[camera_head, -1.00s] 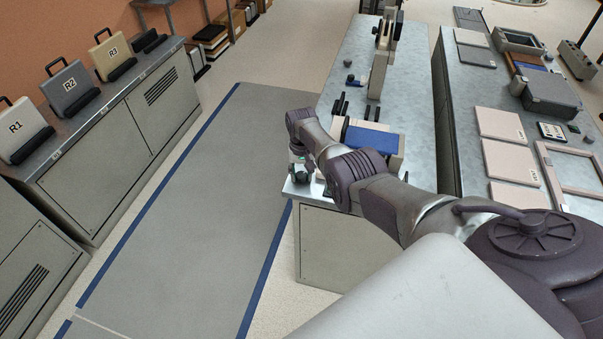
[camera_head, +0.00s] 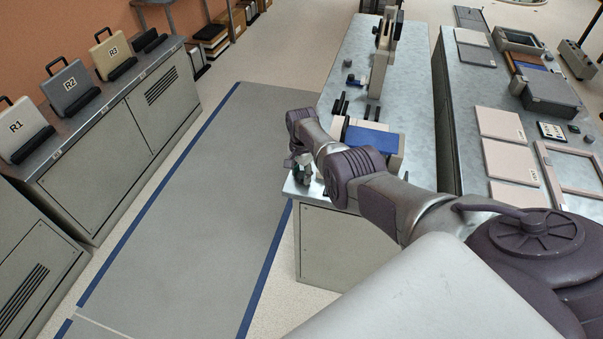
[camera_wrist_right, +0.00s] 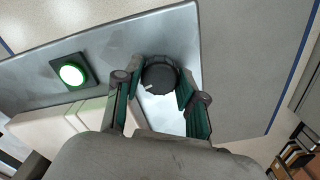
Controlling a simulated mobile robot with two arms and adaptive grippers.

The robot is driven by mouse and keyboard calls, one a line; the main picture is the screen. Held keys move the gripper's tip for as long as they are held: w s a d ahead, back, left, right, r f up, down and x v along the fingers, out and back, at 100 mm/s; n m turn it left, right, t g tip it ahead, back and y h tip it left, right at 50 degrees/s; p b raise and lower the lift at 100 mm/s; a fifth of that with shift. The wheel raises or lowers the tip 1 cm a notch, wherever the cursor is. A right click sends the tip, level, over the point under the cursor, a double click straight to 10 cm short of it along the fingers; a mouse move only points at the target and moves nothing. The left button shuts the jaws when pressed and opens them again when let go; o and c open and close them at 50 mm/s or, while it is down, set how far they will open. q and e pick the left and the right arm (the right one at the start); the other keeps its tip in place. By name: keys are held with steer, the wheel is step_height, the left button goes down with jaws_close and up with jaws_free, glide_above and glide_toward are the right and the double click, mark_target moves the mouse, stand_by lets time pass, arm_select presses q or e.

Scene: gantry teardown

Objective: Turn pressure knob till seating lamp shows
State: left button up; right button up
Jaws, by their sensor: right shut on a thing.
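The pressure knob (camera_wrist_right: 161,76) is dark and round, with a ribbed edge and a white pointer mark toward the lower left in the right wrist view. My right gripper (camera_wrist_right: 159,85) is shut on the knob, one green-padded finger on each side. In the head view my right gripper (camera_head: 303,172) is at the near left corner of the bench, and the knob is hidden there. The seating lamp (camera_wrist_right: 72,74) glows green with a bright white centre in a dark square mount, left of the knob. My left gripper is not in view.
The metal bench (camera_head: 345,60) holds a blue-topped block (camera_head: 372,139) beside my arm. A second bench (camera_head: 455,110) on the right carries panels and boxes. Cases R1, R2 and R3 (camera_head: 114,55) stand on the left cabinet. The grey floor mat (camera_head: 180,220) is clear.

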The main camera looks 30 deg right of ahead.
mark_target(302, 175)
steer(key=shift+m, duration=0.6)
steer(key=o, duration=1.1)
steer(key=shift+o, duration=0.2)
steer(key=shift+r, duration=0.15)
step_height(302, 175, up, 12)
steer(key=shift+f, duration=0.25)
